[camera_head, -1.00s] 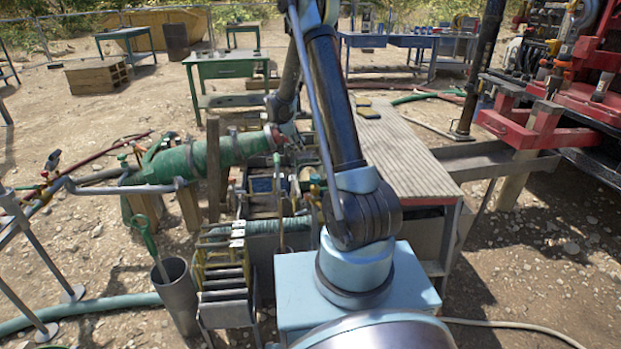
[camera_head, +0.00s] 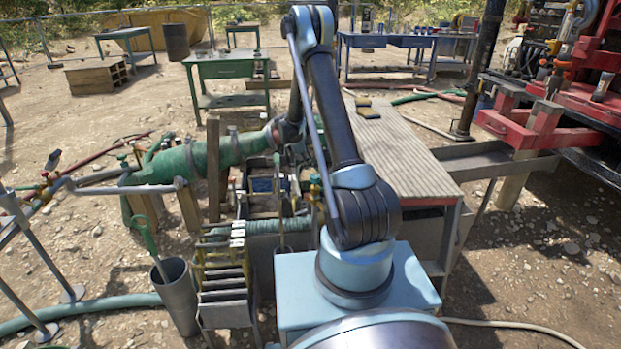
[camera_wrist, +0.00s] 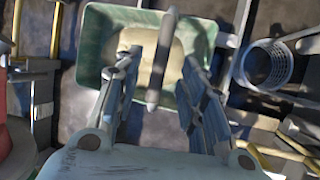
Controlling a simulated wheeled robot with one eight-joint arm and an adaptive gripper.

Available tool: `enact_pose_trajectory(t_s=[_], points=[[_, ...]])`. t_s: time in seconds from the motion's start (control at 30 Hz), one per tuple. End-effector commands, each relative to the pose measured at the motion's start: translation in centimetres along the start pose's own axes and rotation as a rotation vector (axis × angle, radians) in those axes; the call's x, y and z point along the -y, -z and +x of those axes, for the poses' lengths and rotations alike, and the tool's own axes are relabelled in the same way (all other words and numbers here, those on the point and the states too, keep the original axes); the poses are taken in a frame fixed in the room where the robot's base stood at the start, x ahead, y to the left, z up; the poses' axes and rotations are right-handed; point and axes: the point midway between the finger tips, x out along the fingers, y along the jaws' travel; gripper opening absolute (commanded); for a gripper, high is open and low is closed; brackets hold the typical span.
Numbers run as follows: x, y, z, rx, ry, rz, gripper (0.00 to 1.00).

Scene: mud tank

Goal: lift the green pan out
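The green pan (camera_wrist: 92,48) shows in the upper middle of the wrist view, with a pale beige patch (camera_wrist: 172,75) inside it. A grey bar (camera_wrist: 169,28) with a rounded end crosses over the pan, between my fingers in the picture. My gripper (camera_wrist: 158,72) is open, one finger at each side of this bar. I cannot tell whether either finger touches the bar or the pan. In the head view my arm reaches down over the tank area (camera_head: 262,186); the pan cannot be made out there and my gripper is largely hidden.
A perforated grey basket (camera_wrist: 268,64) lies right of the pan in the wrist view. Yellow-edged rails (camera_wrist: 55,30) run at its left. In the head view a green-wrapped pipe (camera_head: 235,149) is left of my arm, and a ribbed tabletop (camera_head: 400,150) is to the right.

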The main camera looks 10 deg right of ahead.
Motion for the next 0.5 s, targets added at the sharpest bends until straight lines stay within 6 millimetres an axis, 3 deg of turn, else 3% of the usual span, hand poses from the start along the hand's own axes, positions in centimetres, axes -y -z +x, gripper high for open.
enact_pose_trajectory(t_s=[0.3,0.5], points=[[-0.1,-0.1,3.9,0.000,0.000,0.001,0.38],[-0.1,-0.1,4.5,0.000,0.000,0.000,0.38]])
